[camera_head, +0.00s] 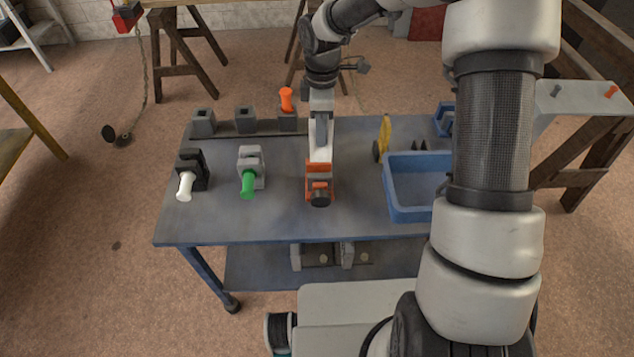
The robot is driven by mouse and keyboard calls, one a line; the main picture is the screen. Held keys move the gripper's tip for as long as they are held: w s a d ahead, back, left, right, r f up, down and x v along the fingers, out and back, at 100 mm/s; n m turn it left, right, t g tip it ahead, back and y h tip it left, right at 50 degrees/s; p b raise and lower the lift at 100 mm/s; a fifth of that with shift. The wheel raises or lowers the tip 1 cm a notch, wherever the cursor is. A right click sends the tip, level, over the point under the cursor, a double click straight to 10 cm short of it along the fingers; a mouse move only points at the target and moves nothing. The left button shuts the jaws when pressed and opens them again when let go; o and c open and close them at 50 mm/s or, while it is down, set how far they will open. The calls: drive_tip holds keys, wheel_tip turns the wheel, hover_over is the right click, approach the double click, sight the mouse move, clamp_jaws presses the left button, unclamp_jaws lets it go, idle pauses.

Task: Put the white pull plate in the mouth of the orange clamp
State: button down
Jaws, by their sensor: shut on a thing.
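The orange clamp (319,170) stands on the blue-grey bench, with a dark round knob (320,198) facing the front. My gripper (321,141) points down just behind and above this clamp. It is shut on a white piece, which looks like the white pull plate (320,155). The plate's lower end meets the top of the orange clamp in the picture. I cannot tell whether it is inside the mouth or only behind or above it. The gripper hides most of the plate's upper part.
A black clamp with a white handle (186,182) and a grey clamp with a green handle (249,176) stand to the left. Grey blocks (245,120) line the back, one with an orange-handled piece (286,100). A blue tray (408,214) and a yellow piece (385,135) are right.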

sight(319, 160)
drive_tip(key=shift+w+a+f+n, duration=0.1)
drive_tip(key=shift+a+f+n, duration=0.1)
drive_tip(key=shift+f+n, duration=0.1)
wheel_tip(319, 160, down, 9)
drive_tip(key=shift+f, duration=0.15)
drive_tip(key=shift+f, duration=0.25)
drive_tip(key=c, duration=1.8)
unclamp_jaws()
